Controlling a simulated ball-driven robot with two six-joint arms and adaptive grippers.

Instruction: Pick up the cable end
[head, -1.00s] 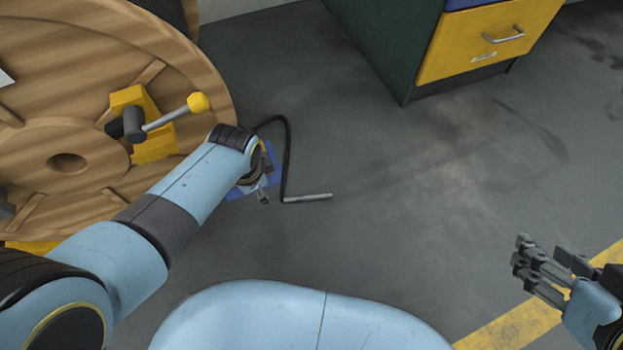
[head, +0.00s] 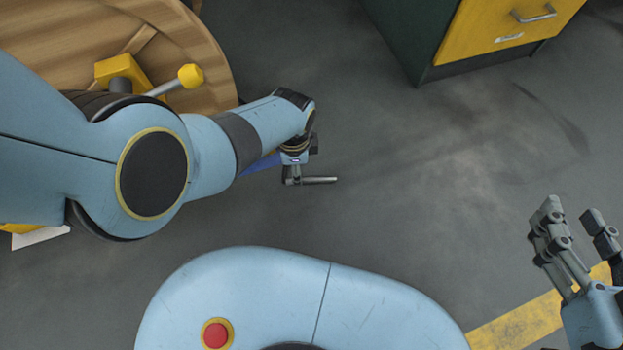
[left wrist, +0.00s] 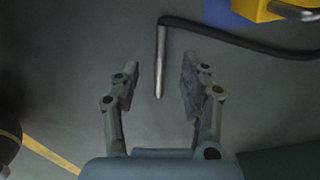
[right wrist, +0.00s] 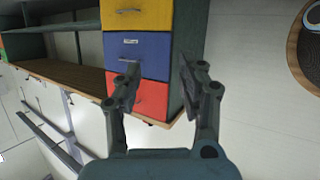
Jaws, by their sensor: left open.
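The cable end is a grey metal rod (left wrist: 160,62) on a black cable (left wrist: 240,41). In the left wrist view it points down between the two fingers of my left gripper (left wrist: 160,88), which is open and not touching it. In the head view the rod (head: 320,180) sticks out to the right of my left gripper (head: 292,178), and my left arm hides most of the cable. My right gripper (head: 575,232) is open and empty at the right, and its spread fingers also show in the right wrist view (right wrist: 158,85).
A large wooden reel (head: 190,45) with a yellow bracket and yellow-knobbed handle (head: 190,77) stands at the upper left. A dark green cabinet (head: 410,40) with a yellow drawer (head: 500,30) stands at the back. The grey floor (head: 430,190) between is clear. A yellow line (head: 520,322) crosses the lower right.

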